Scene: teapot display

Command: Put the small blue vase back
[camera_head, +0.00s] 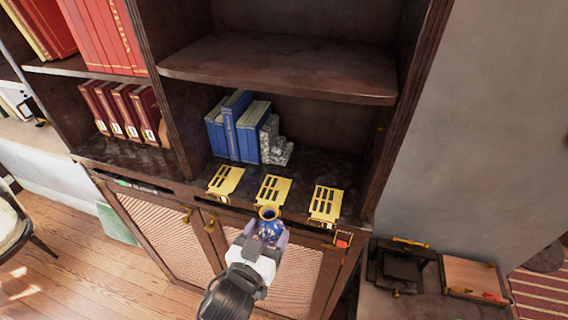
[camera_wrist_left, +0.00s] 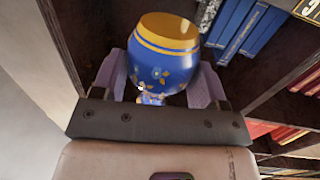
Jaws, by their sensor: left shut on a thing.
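The small blue vase (camera_head: 269,226) has a gold rim and gold patterns. It is held in front of the cabinet's front edge, just below the middle gold stand in the head view. My left gripper (camera_head: 265,238) is shut on it. In the left wrist view the vase (camera_wrist_left: 168,45) sits between the two purple fingers, and its gold band shows. Three gold slotted stands lie in a row on the shelf: left (camera_head: 225,181), middle (camera_head: 272,189) and right (camera_head: 325,203). No vase stands on them. My right gripper is not in view.
Blue books (camera_head: 236,125) and a grey stone bookend (camera_head: 274,142) stand behind the stands. An upper shelf (camera_head: 280,68) overhangs them, and a dark side panel (camera_head: 393,135) rises at the right. A black box (camera_head: 402,266) sits at the lower right.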

